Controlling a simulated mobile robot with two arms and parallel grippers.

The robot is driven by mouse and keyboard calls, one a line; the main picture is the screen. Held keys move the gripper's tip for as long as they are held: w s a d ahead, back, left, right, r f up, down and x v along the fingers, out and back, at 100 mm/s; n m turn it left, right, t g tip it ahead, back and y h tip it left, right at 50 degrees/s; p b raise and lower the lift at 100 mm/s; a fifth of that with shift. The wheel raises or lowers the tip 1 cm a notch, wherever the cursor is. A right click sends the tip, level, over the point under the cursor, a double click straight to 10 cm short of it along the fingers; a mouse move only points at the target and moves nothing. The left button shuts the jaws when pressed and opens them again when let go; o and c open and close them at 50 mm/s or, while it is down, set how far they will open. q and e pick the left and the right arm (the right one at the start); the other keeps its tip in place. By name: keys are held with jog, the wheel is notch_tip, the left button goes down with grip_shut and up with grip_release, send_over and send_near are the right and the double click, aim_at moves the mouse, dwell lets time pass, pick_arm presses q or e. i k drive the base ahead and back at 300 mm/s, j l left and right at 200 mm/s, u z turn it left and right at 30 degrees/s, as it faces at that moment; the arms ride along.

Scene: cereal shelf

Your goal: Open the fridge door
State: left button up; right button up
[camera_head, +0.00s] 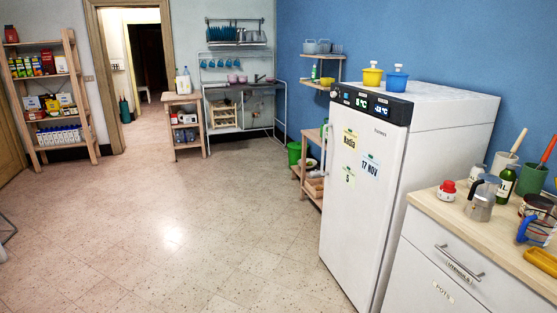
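The white fridge (424,180) stands at the right against the blue wall, tall and upright. Its front door (358,205) faces left and looks shut, with paper notes on it. A dark panel with lit displays (366,104) runs along the top of the front. Neither of my grippers shows in the head view. The lower end of the fridge is cut off by the picture's bottom edge.
A counter (432,208) with a moka pot (482,198) and other kitchenware adjoins the fridge on the right. Yellow and blue containers (397,80) stand on the fridge. A wooden shelf (305,170) stands behind it. The tiled floor (190,230) to the left is clear.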

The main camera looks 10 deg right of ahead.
aim_at(364, 151)
jog(key=i+j+z, duration=0.8)
jog(key=j+z, duration=0.3)
jog(key=i+j+u, duration=0.1)
jog(key=i+j, duration=0.95)
jog(key=i, duration=0.05)
